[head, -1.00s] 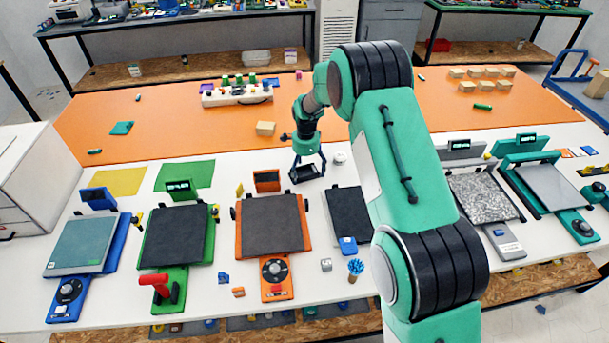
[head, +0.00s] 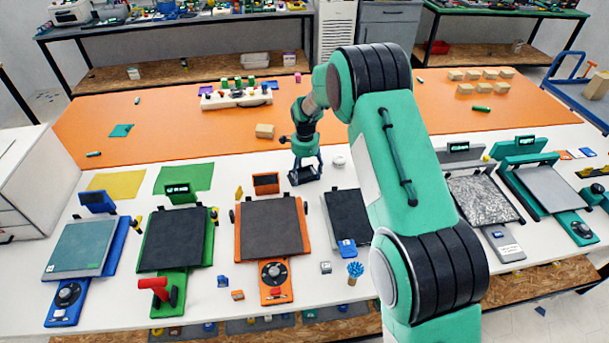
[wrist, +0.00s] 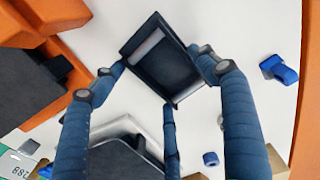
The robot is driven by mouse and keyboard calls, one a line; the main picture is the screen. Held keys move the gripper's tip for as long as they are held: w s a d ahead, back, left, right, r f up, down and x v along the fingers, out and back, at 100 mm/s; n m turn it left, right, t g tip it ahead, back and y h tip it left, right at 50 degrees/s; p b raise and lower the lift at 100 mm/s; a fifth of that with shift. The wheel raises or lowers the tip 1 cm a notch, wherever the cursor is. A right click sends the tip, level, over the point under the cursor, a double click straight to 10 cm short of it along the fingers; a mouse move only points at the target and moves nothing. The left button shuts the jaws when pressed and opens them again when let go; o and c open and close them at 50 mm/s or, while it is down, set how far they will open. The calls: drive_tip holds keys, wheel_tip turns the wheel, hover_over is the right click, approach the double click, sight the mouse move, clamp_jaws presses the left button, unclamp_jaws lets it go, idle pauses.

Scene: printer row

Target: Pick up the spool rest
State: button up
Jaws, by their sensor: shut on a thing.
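The spool rest (head: 304,175) is a small, dark, open tray-like frame on the white table, behind and between the orange and black-bed printers. In the wrist view the spool rest (wrist: 168,68) lies tilted in the picture, with pale bars along two opposite inner ends. My gripper (head: 305,166) points down over it. In the wrist view my gripper (wrist: 160,68) has blue fingers at its left and right sides and one at its near corner, closed around it. Its underside is hidden, so I cannot tell whether it touches the table.
The orange printer (head: 270,225) stands in front to the left, the black-bed printer (head: 346,216) in front to the right. A white round piece (head: 339,161) lies just right of my gripper. A tan block (head: 265,131) lies behind on the orange mat (head: 200,125).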

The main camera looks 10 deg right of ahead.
wheel_tip(320, 180, up, 10)
drive_tip(key=p, duration=0.2)
idle(0.3)
